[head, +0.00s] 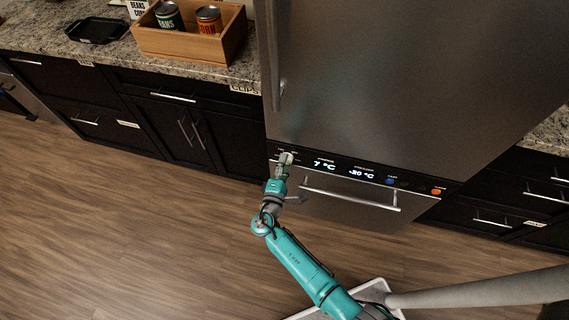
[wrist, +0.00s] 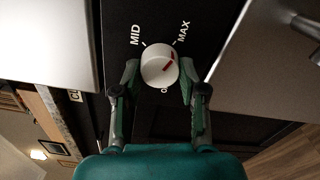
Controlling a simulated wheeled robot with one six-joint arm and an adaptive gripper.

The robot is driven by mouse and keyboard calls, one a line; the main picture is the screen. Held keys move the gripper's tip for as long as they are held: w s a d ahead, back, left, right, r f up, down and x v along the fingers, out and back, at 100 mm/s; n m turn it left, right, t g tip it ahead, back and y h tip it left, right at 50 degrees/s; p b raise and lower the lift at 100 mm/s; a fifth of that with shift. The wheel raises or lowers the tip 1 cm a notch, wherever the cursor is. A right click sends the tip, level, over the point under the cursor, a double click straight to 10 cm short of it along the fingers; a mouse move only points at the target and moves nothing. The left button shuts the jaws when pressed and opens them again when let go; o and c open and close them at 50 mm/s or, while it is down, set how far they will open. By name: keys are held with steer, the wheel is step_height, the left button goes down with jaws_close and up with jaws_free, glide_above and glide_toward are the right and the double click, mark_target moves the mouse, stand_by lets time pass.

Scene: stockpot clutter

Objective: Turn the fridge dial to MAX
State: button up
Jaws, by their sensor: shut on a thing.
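The fridge dial (wrist: 157,62) is a round white knob with a red mark, on the black control strip (wrist: 120,15). The red mark points up and to the right in the wrist view, toward the MAX label (wrist: 183,31). The MID label (wrist: 136,35) is at the upper left of the dial, and a third label below it is mostly hidden. My gripper (wrist: 159,71) is shut on the dial, one finger on each side. In the head view my gripper (head: 284,164) is at the left end of the fridge's (head: 400,80) control strip and mostly covers the dial.
Displays (head: 340,169) reading 7 °C and about -20 °C are right of the dial, then a blue button (head: 389,181) and an orange button (head: 436,191). A drawer handle (head: 350,198) runs below. A wooden box (head: 190,45) with cans stands on the left counter.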

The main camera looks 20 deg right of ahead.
stand_by(0.3)
steer(key=o, duration=1.1)
steer(key=shift+o, duration=0.2)
steer(key=v, duration=1.2)
